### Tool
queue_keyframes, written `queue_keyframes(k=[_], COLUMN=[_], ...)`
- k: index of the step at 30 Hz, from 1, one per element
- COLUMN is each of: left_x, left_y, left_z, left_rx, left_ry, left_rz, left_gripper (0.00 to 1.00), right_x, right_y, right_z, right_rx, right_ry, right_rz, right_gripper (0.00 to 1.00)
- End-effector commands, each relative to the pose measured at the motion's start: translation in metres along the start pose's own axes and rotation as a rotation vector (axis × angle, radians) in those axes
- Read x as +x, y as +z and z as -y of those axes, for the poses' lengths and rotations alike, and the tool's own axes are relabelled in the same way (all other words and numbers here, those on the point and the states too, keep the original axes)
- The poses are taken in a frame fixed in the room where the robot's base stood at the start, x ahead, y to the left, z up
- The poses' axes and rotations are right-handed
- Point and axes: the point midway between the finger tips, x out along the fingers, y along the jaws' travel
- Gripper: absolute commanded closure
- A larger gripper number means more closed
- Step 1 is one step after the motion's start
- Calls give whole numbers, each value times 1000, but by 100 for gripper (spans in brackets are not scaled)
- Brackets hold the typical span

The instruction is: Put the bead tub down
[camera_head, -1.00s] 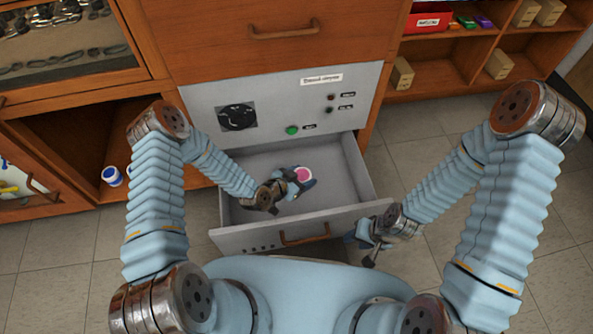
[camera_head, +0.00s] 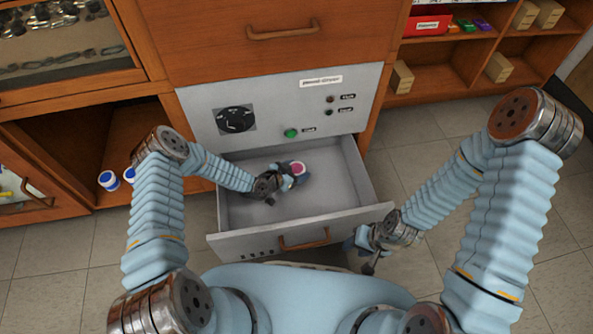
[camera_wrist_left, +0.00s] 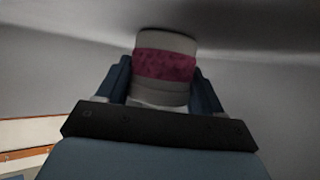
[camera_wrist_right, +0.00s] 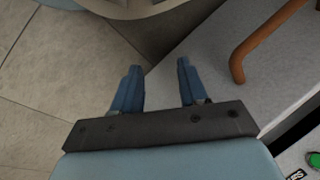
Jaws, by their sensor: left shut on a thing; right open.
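The bead tub (camera_head: 298,168) is a small round tub with pink contents, seen inside the open drawer (camera_head: 345,190). In the left wrist view the tub (camera_wrist_left: 165,68) is greyish with a dark pink band and sits between both fingers. My left gripper (camera_head: 290,175) is shut on it, inside the drawer. Whether the tub touches the drawer floor cannot be told. My right gripper (camera_head: 366,250) is in front of the drawer's right front corner. In the right wrist view its fingers (camera_wrist_right: 157,88) are apart and empty.
The grey panel above the drawer carries a dial (camera_head: 236,120) and a green button (camera_head: 291,133). The drawer's brown handle (camera_head: 304,239) faces me. Much of the drawer floor is clear.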

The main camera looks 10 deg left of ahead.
Motion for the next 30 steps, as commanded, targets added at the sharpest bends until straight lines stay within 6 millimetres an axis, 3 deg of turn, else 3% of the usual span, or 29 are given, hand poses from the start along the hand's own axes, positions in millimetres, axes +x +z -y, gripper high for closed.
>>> queue_keyframes(k=[8,9,13,24,30], left_x=[2,1,1,-2,-42], left_y=[4,2,2,-3,-2], left_z=[0,0,-1,0,0], left_rx=[0,0,0,0,0], left_ry=[0,0,0,0,-1], left_rz=[-1,0,0,0,3], left_gripper=[66,27,8,8,8], right_x=[5,3,3,-4,-8], right_y=[0,0,0,0,0], right_z=[-2,-1,-1,1,2], right_rx=[0,0,0,0,0], right_ry=[-1,-1,-1,0,1], right_rz=[1,1,1,0,-2], right_gripper=[57,57,57,57,57])
